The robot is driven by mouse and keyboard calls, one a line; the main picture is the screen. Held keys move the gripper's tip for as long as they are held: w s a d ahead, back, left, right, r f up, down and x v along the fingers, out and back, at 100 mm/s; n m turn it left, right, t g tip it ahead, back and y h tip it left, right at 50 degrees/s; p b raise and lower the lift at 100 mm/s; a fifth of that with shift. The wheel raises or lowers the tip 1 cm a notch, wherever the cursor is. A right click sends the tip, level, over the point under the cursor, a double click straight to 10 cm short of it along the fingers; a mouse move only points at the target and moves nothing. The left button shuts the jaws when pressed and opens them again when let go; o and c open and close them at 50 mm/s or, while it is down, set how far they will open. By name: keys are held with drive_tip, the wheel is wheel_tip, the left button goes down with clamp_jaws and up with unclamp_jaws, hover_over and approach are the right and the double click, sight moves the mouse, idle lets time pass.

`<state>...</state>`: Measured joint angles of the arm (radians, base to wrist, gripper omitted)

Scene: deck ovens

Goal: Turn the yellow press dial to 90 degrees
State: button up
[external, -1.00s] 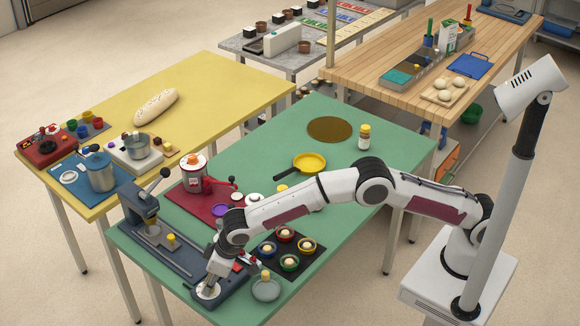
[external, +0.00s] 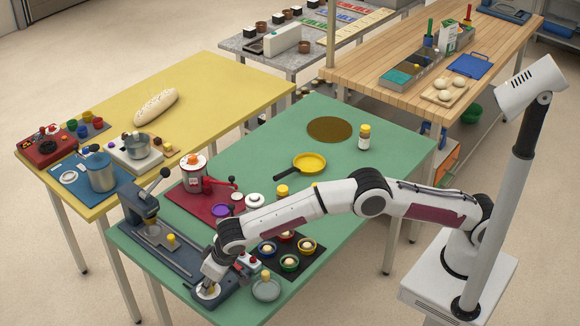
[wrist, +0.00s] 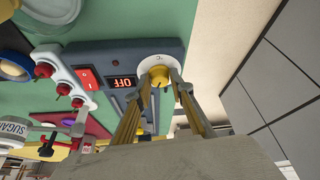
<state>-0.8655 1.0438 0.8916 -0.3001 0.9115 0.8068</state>
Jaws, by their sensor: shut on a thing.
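The yellow press dial (wrist: 157,73) sits on a round white plate at the end of a dark blue-grey panel in the wrist view. Next to it are a display (wrist: 123,82) reading OFF and a red switch (wrist: 86,78). My gripper (wrist: 156,80) is shut on the dial, with one finger on each side of it. In the external view my gripper (external: 207,290) points down at the dial at the near end of the green table, and it mostly hides the dial. The dial's exact angle cannot be told.
A dark press (external: 148,230) with a lever stands left of my gripper on the green table (external: 255,158). A grey dish (external: 266,291) and a black tray with several small bowls (external: 289,262) lie close on the right. A yellow pan (external: 309,164) is farther back.

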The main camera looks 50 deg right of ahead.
drive_tip(key=o, duration=1.1)
drive_tip(key=shift+r, duration=0.1)
drive_tip(key=v, duration=0.7)
drive_tip(key=shift+s+r, duration=0.1)
